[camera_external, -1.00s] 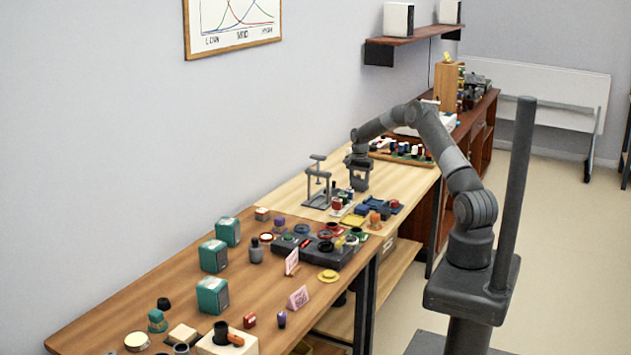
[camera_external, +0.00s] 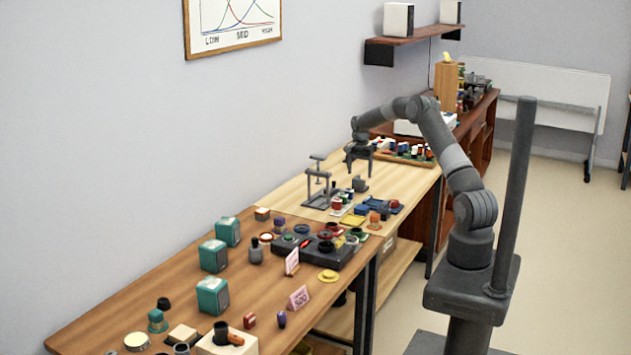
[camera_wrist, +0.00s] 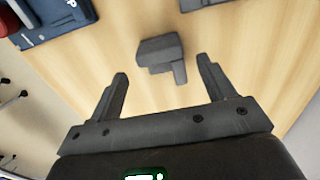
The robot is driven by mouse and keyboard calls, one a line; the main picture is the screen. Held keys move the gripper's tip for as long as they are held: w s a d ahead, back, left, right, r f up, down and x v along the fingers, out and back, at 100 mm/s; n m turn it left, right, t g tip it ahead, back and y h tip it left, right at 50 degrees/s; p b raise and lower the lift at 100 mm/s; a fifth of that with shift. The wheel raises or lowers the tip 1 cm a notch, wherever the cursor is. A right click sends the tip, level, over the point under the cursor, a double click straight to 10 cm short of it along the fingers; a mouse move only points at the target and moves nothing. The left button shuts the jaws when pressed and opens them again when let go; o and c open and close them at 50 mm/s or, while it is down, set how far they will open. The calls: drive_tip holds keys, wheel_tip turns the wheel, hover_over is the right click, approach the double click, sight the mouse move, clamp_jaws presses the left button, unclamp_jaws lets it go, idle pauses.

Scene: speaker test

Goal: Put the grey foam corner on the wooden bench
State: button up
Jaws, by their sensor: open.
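The grey foam corner (camera_external: 360,184) rests on the light wooden bench (camera_external: 289,188), to the right of a grey stand. It also shows in the wrist view (camera_wrist: 157,52) as a dark grey angled block on bare pale wood. My gripper (camera_external: 359,171) is above the foam corner, apart from it, with its fingers spread. In the wrist view my gripper (camera_wrist: 162,72) is open and empty, and the foam corner lies just beyond the fingertips.
A grey press-like stand (camera_external: 318,185) is close on the left. Blue trays (camera_external: 378,206) with small parts sit in front. A tray of several coloured items (camera_external: 402,152) lies behind. Bare wood surrounds the foam corner in the wrist view.

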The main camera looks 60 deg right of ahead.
drive_tip(key=s+a+r+n+t+h, duration=0.1)
drive_tip(key=a+r+n, duration=0.1)
drive_tip(key=a+r, duration=0.7)
drive_tip(key=s+a+r+n, duration=0.1)
drive_tip(key=a+r+n, duration=0.2)
drive_tip(key=a+r, duration=0.55)
drive_tip(key=s+a+r+n+t, duration=0.1)
drive_tip(key=s+a+r+n, duration=0.3)
drive_tip(key=s+a+r, duration=0.45)
drive_tip(key=s+a+r+n+t, duration=0.2)
drive_tip(key=s+a+r+n, duration=0.15)
drive_tip(key=s+a, duration=0.75)
drive_tip(key=s+a+f+n, duration=0.2)
drive_tip(key=s+a, duration=0.1)
drive_tip(key=s, duration=0.3)
drive_tip(key=s+a+f+n+t+y, duration=0.1)
drive_tip(key=s+a+f+n, duration=0.2)
drive_tip(key=s, duration=0.4)
drive_tip(key=shift+f+t, duration=0.3)
